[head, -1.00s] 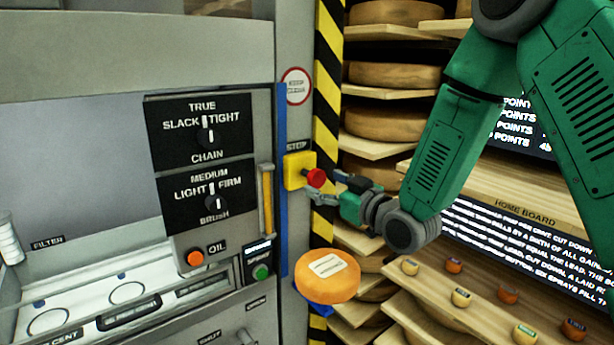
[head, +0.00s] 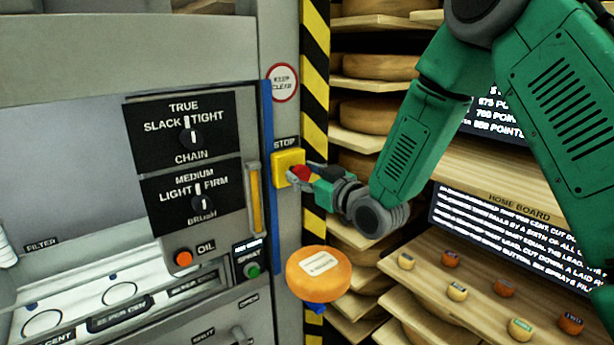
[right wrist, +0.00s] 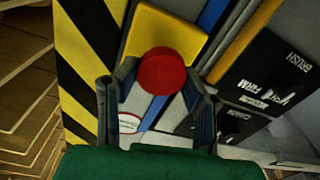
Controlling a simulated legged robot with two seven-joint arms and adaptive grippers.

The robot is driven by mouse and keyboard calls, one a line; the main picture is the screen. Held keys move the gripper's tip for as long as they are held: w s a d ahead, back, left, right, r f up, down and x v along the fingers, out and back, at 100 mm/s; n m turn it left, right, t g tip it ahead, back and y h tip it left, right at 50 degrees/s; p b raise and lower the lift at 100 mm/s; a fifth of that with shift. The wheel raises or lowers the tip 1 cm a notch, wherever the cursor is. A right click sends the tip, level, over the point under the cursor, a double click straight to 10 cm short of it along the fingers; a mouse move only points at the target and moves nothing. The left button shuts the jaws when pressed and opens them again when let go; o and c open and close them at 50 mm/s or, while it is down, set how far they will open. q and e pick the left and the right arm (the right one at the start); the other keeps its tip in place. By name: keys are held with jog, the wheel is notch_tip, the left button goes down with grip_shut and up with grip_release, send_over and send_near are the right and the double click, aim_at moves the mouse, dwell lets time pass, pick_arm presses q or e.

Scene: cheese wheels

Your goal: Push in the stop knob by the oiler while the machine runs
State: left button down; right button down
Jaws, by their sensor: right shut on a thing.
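The red stop knob (head: 299,173) stands out from a yellow box (head: 283,160) under the word STOP, on the machine's right-hand post. My right gripper (head: 311,176) is at the knob and shut on it. In the right wrist view the round red knob (right wrist: 162,71) sits between the two dark fingers of my right gripper (right wrist: 155,85), with the yellow box (right wrist: 150,28) behind it. The fingers partly hide the knob in the head view. An upright yellow tube (head: 255,198) is mounted left of the box, past a blue strip. My left gripper is not in view.
An orange cheese wheel (head: 319,275) with a pale label is below the knob. An orange OIL button (head: 183,259) and green SPRAY button (head: 252,270) are on the machine's front. Shelves of cheese wheels (head: 375,67) stand right of the striped post (head: 315,90).

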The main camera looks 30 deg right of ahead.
jog(key=shift+w+a+f+h+b, duration=0.2)
jog(key=shift+w+f+h+b, duration=0.2)
jog(key=shift+w+f+b, duration=0.1)
jog(key=shift+a+r, duration=0.15)
jog(key=shift+a, duration=0.05)
jog(key=shift+d, duration=0.4)
jog(key=c, duration=1)
grip_release()
jog(key=shift+w+d, duration=0.1)
jog(key=shift+d, duration=0.05)
jog(key=shift+w+d+f, duration=0.2)
jog(key=shift+w+f, duration=0.15)
jog(key=shift+w, duration=0.25)
jog(key=shift+a, duration=0.2)
jog(key=shift+s+a+r, duration=0.3)
jog(key=shift+a+r, duration=0.05)
jog(key=shift+s+a+r, duration=0.1)
jog(key=shift+s, duration=0.3)
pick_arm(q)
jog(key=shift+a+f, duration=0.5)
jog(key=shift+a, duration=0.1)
pick_arm(e)
jog(key=shift+s+d, duration=0.2)
jog(key=shift+s, duration=2.55)
jog(key=shift+s+d, duration=0.15)
jog(key=shift+s, duration=2.6)
